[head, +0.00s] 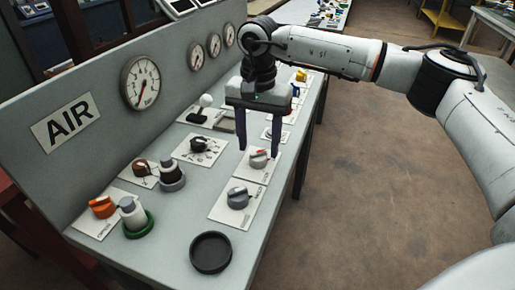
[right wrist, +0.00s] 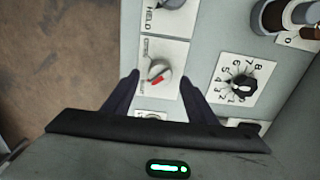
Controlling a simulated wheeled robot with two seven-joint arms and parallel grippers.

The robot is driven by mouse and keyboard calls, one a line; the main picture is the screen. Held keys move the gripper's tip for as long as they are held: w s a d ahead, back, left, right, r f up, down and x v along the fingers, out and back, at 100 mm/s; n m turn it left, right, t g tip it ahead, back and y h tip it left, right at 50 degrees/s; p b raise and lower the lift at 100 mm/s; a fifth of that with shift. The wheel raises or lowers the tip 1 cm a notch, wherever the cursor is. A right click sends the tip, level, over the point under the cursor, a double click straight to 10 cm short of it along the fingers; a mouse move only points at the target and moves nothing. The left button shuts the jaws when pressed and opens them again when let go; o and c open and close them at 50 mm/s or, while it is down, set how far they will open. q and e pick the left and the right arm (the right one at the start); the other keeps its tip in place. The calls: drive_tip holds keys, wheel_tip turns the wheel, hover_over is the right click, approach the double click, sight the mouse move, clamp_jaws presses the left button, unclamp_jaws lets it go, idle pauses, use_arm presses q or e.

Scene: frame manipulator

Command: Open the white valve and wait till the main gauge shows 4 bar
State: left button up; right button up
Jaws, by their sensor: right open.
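A white-grey valve knob (head: 258,160) with a red mark sits on a white plate on the panel. It also shows in the right wrist view (right wrist: 158,70), on a plate with lettering at its ends. My right gripper (head: 259,151) is open, pointing down over this knob. Its fingers stand on either side of the knob with nothing held; whether they touch it cannot be told. The large main gauge (head: 140,83) is on the upright board beside the AIR sign. Its needle points downward; the exact reading is too small to tell. My left gripper is out of view.
A grey knob (head: 238,198) stands nearer, and a black dial (head: 200,145) to the left. An orange knob (head: 102,207), a green-ringed cylinder (head: 133,218) and a black round dish (head: 211,252) occupy the near panel. Smaller gauges (head: 214,45) are farther along the board.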

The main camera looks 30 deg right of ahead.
sight(258, 157)
wheel_tip(258, 157, down, 3)
drive_tip(key=shift+r, duration=0.2)
drive_tip(key=shift+f, duration=0.15)
drive_tip(key=c, duration=1.1)
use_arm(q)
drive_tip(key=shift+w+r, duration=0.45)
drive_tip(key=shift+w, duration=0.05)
use_arm(e)
drive_tip(key=shift+o, duration=0.2)
